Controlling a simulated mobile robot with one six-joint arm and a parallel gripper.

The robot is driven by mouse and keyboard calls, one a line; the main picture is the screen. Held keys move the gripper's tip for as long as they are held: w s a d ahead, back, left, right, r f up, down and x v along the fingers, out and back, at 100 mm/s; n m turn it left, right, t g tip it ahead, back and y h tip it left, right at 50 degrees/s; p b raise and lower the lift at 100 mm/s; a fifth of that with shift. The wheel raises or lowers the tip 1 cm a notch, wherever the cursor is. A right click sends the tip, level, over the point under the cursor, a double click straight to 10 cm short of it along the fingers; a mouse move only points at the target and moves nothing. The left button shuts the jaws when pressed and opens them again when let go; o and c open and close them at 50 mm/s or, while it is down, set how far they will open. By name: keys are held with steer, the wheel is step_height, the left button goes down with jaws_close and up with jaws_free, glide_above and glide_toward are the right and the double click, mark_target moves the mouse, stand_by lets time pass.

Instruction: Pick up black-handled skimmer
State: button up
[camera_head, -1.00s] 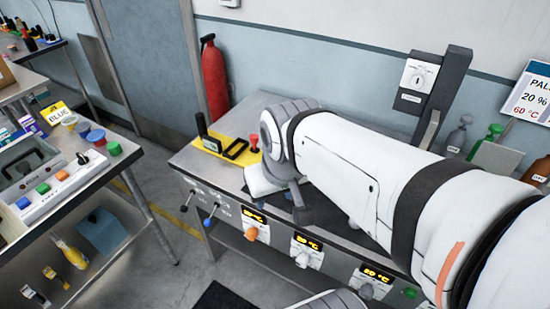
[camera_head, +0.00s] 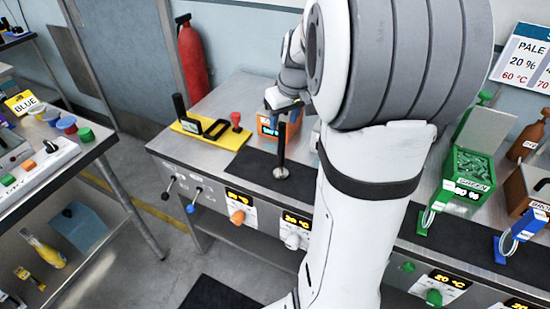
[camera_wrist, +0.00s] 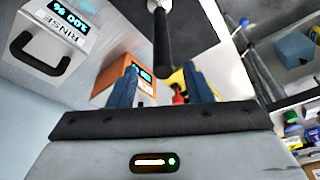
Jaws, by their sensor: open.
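The black-handled skimmer (camera_head: 281,148) stands upright on the dark mat of the bench, its black handle pointing up from a round metal foot. My gripper (camera_head: 284,106) is at the top of the handle, with its blue fingers spread. In the wrist view the black handle (camera_wrist: 163,42) hangs in from the top of the picture, and its end lies between the two open blue fingertips (camera_wrist: 160,68). I cannot tell whether either finger touches it. Nothing is held.
An orange box with a display (camera_head: 268,127) stands just behind the skimmer. A yellow plate (camera_head: 188,126) with a black handle and a red knob (camera_head: 236,117) is to its left. A white RINSE box (camera_wrist: 45,35) is close by in the wrist view. Green (camera_head: 470,170) and brown containers stand at right.

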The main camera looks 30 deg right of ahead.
mark_target(281, 133)
steer(key=x, duration=0.5)
steer(key=shift+s+a+f+p, duration=0.15)
steer(key=shift+s+f+p, duration=0.1)
steer(key=shift+p, duration=0.1)
steer(key=shift+c, duration=0.3)
steer(key=c, duration=0.9)
